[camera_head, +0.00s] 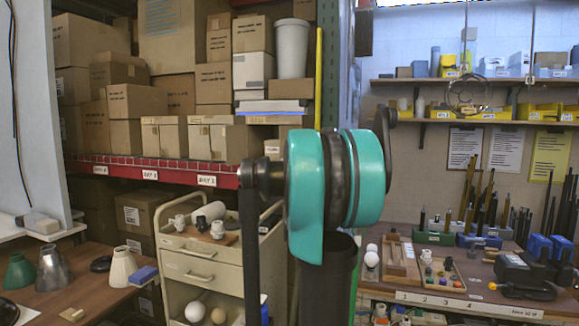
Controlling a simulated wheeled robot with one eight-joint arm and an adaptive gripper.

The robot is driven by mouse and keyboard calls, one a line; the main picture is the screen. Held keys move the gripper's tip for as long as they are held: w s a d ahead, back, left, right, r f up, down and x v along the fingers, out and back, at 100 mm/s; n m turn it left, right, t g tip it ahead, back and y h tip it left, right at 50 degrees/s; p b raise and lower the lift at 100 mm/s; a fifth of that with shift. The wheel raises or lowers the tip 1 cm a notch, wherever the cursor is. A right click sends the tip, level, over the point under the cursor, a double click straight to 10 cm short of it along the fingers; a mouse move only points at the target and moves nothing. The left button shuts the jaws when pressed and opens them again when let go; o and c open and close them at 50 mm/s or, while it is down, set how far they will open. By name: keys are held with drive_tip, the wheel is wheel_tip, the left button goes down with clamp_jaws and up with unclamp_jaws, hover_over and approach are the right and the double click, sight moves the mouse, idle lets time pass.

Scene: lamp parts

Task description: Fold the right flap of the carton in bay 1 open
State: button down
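A red shelf edge (168,169) at the left carries small white bay labels, too small for me to read the numbers surely. Two small tan cartons stand side by side above it: a left one (160,140) and a right one (210,143). More cartons stand further left, such as a stacked brown one (127,137). I cannot tell which carton is in bay 1. Its flaps cannot be made out from here. My teal arm link fills the middle of the view and hides what is behind it. My gripper is not visible.
A cream drawer cart (196,266) stands below the shelf with white parts on top. A brown table (100,290) with lamp shades is at the lower left. A workbench (455,284) with tools and trays is at the right. A white panel (35,120) borders the far left.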

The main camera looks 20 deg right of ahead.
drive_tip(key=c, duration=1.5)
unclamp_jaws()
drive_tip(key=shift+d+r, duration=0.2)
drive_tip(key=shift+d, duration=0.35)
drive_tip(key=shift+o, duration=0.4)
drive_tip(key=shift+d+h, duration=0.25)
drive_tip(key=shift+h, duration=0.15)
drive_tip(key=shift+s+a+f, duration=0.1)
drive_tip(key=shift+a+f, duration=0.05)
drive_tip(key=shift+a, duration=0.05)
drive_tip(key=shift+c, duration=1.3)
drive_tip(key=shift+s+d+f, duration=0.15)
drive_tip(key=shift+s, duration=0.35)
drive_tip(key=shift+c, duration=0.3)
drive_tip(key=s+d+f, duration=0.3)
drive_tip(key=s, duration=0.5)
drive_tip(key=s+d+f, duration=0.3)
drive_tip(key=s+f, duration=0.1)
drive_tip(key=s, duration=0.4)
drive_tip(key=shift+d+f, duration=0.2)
